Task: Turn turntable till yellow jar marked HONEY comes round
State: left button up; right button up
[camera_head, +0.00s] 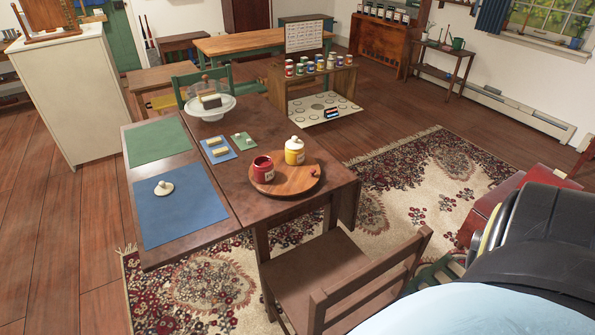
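A round wooden turntable (287,185) lies on the right part of the brown table, with a small reddish-brown knob (315,171) near its right edge. A yellow jar (294,153) with a white lid stands upright on its far side. A red jar (262,171) stands on its left side, nearer to me, and looks open on top. Both jars carry pale labels, too small to read. Neither of my grippers is in view, and nothing of mine touches the turntable.
A wooden chair (340,275) stands at the table's near side. The table also holds a blue mat (180,215) with a white knobbed lid (163,188), a green mat (157,141), small mats with items, and a cake stand (210,112). Patterned rug (415,165) is open at right.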

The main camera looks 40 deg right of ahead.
aim_at(289, 180)
jog(key=z, duration=0.5)
jog(key=k, duration=0.15)
jog(key=u, duration=1)
jog(key=i, duration=1.75)
jog(key=z, duration=3.05)
jog(key=i, duration=0.5)
jog(key=u, duration=0.1)
